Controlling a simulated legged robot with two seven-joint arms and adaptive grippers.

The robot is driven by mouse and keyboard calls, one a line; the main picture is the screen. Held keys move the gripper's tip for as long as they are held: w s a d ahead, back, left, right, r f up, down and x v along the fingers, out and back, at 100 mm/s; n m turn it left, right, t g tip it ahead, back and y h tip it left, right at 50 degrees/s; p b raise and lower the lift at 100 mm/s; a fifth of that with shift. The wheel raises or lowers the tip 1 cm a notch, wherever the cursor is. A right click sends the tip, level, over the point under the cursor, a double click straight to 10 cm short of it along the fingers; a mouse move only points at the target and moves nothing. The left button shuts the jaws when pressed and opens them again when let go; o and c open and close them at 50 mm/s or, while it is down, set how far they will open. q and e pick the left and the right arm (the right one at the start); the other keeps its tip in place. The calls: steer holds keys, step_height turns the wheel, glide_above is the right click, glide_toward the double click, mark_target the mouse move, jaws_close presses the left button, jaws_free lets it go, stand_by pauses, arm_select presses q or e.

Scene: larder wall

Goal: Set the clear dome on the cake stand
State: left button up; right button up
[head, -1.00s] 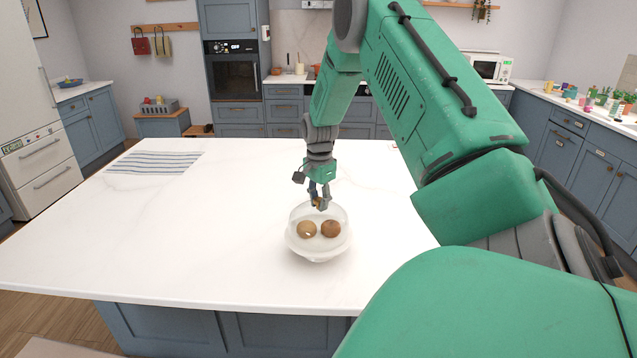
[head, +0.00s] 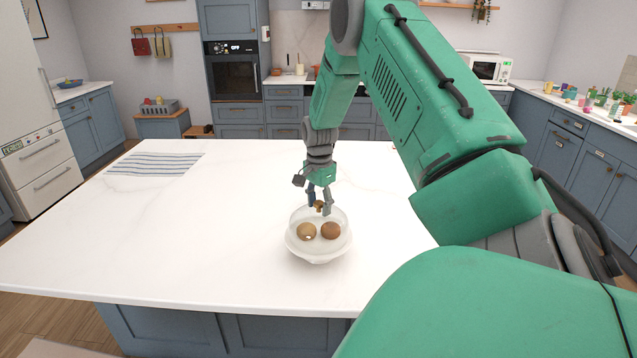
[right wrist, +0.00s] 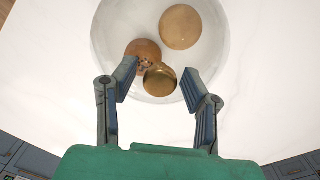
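The clear dome (head: 300,217) is over the white cake stand (head: 318,258) on the island counter, and looks level. Two brown round buns, one lighter (head: 306,232) and one darker (head: 331,231), show through it. The dome's brass knob (head: 319,206) is on top. My right gripper (head: 320,208) is just above the dome, pointing down, with its fingers spread. In the right wrist view, the knob (right wrist: 160,80) lies between the parted fingers of the right gripper (right wrist: 160,78), with a clear gap on the right side. My left gripper is not in view.
A striped cloth (head: 155,164) lies at the counter's back left. The white counter (head: 200,235) around the stand is otherwise clear. Small colourful items and plants stand on the right side worktop (head: 565,98), with a microwave (head: 490,67) at the back.

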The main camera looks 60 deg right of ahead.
steer(key=shift+r, duration=0.2)
step_height(320, 180, up, 12)
steer(key=shift+f, duration=0.25)
steer(key=shift+d, duration=0.1)
stand_by(0.3)
